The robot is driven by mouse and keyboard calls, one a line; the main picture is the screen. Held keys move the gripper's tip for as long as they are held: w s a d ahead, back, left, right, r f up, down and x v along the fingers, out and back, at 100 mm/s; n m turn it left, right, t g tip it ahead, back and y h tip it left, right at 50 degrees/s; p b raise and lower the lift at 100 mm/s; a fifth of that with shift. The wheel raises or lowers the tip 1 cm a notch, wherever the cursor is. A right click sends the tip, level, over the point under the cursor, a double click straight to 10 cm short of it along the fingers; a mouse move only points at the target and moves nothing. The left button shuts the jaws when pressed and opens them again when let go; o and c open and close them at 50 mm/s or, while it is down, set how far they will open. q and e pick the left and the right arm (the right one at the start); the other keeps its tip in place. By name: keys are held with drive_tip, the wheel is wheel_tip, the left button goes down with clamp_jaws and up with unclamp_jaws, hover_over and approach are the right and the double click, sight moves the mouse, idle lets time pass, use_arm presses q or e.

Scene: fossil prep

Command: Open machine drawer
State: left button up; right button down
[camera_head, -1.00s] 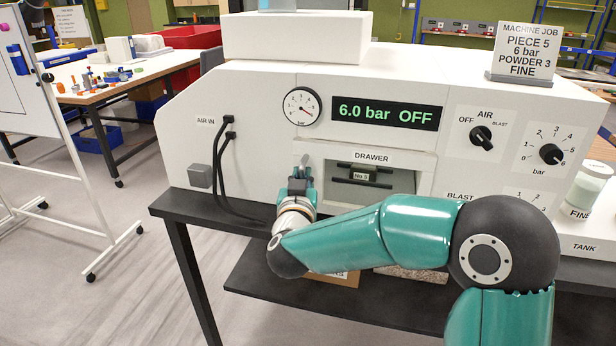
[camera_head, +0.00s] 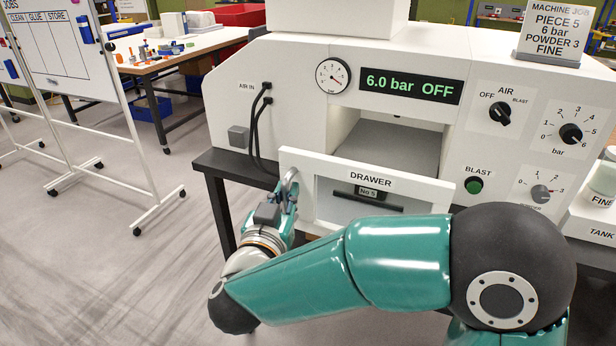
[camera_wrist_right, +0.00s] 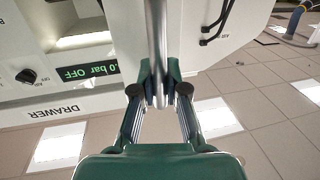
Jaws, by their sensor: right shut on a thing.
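The machine drawer (camera_head: 425,190) stands pulled out toward me, its white front labelled DRAWER and well clear of the machine (camera_head: 225,105). A grey interior (camera_head: 385,145) shows behind and above that front. A dark thing tagged No 5 (camera_head: 371,194) shows in the front's window. My right gripper (camera_head: 288,185) is at the left end of the drawer front, shut on the metal drawer handle (camera_head: 292,176). In the right wrist view the handle bar (camera_wrist_right: 157,45) runs between the fingertips (camera_wrist_right: 158,92). My left gripper is out of view.
Air hoses (camera_head: 257,130) hang on the machine's left side. Knobs and a green blast button (camera_head: 474,185) are on the right panel. A whiteboard (camera_head: 62,55) on wheels stands at the left. The floor between it and the machine is clear.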

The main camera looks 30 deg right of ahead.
drive_tip(key=shift+w+a+v, duration=0.15)
drive_tip(key=shift+a+v, duration=0.05)
drive_tip(key=shift+v, duration=0.75)
drive_tip(key=shift+w+a+v, duration=0.15)
drive_tip(key=shift+v, duration=0.75)
drive_tip(key=shift+r, duration=0.1)
drive_tip(key=c, duration=1.2)
unclamp_jaws()
drive_tip(key=shift+s, duration=0.1)
drive_tip(key=v, duration=1.2)
